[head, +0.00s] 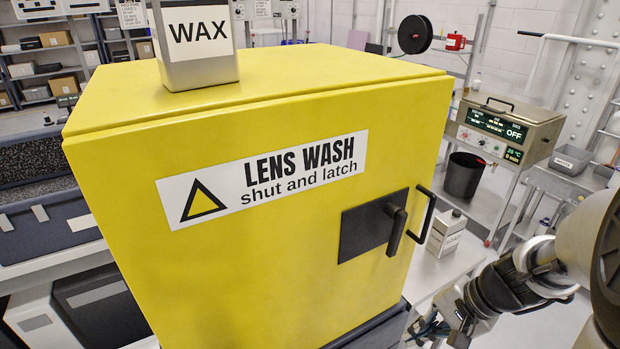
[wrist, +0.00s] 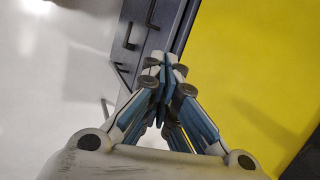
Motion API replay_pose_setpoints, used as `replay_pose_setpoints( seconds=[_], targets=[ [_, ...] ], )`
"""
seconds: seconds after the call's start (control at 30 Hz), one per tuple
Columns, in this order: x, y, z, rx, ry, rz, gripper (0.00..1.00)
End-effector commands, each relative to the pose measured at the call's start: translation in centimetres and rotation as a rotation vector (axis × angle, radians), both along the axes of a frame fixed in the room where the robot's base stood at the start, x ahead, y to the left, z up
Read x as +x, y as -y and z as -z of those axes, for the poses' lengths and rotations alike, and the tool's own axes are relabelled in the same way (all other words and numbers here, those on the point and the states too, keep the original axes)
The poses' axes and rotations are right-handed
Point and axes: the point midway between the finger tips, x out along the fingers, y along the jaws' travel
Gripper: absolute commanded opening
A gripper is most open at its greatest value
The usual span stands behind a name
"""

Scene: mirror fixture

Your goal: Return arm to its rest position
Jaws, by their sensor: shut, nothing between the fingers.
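My gripper (wrist: 166,62) is shut and empty in the wrist view, its fingertips together. In that view a yellow surface (wrist: 265,50) is on the right and a dark drawer unit with handles (wrist: 150,30) is behind the fingertips. In the head view my arm comes in from the right edge, and the gripper (head: 425,328) is low, to the right of the yellow lens wash cabinet (head: 270,250), partly cut off by the frame. The cabinet's door looks closed, with a dark latch plate and lever (head: 375,225) and a black pull handle (head: 423,215).
A metal WAX container (head: 195,60) stands on the cabinet top. A small labelled can (head: 446,234) stands on the bench behind my arm, near the cabinet's right side. A black bin (head: 463,175) and a device reading OFF (head: 510,130) are farther back right.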

Motion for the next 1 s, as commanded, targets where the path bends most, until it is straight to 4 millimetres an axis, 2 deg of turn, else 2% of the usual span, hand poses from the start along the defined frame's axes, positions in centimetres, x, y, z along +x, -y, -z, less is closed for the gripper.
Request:
replay_pose_setpoints(
  seconds=[0.03,0.2,0.33,0.5,0.7,0.8,1.0],
  targets=[
    [-0.3,-1.7,-2.0,-0.059,0.032,-0.091,0.00],
    [-2.5,-6.0,-7.0,-0.251,0.121,-0.364,0.00],
    [-4.8,-8.4,-10.3,-0.403,0.207,-0.548,0.00],
    [-7.8,-10.2,-13.5,-0.587,0.328,-0.736,0.00],
    [-9.8,-10.7,-15.5,-0.718,0.427,-0.845,0.00],
    [-11.2,-10.5,-13.5,-0.687,0.361,-0.858,0.00],
    [-11.8,-10.5,-12.9,-0.675,0.341,-0.863,0.00]
  ],
)
